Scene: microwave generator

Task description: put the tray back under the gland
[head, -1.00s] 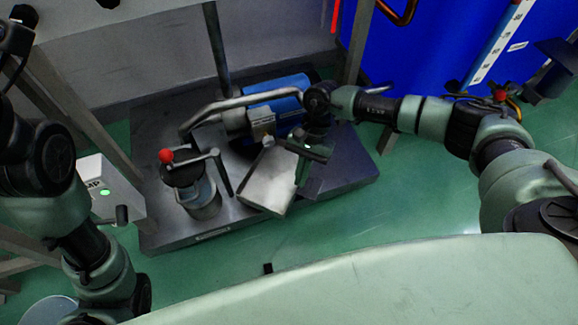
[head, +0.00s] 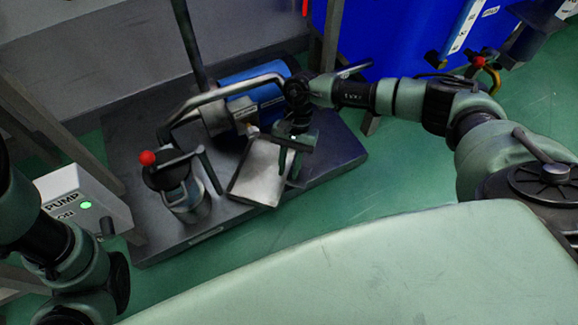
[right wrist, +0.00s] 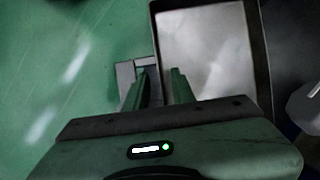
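The tray (head: 258,172) is a shallow, pale metal pan with a dark rim. It sits askew in front of the pump, over the dark base plate, and also fills the upper middle of the right wrist view (right wrist: 208,48). The gland area (head: 243,118) lies behind it, between the pump housing and the blue motor; its details are too small to tell. My right gripper (head: 291,164) is at the tray's right side. In the right wrist view its fingers (right wrist: 157,88) are apart on either side of the tray's edge, one over the inside. My left gripper is not visible.
A canister with a red-knobbed lever (head: 186,190) stands left of the tray. A curved grey pipe (head: 215,97) runs above. The blue motor (head: 253,88) stands behind. A pump switch box (head: 82,205) is at the left. Green floor is free in front of the base plate (head: 208,238).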

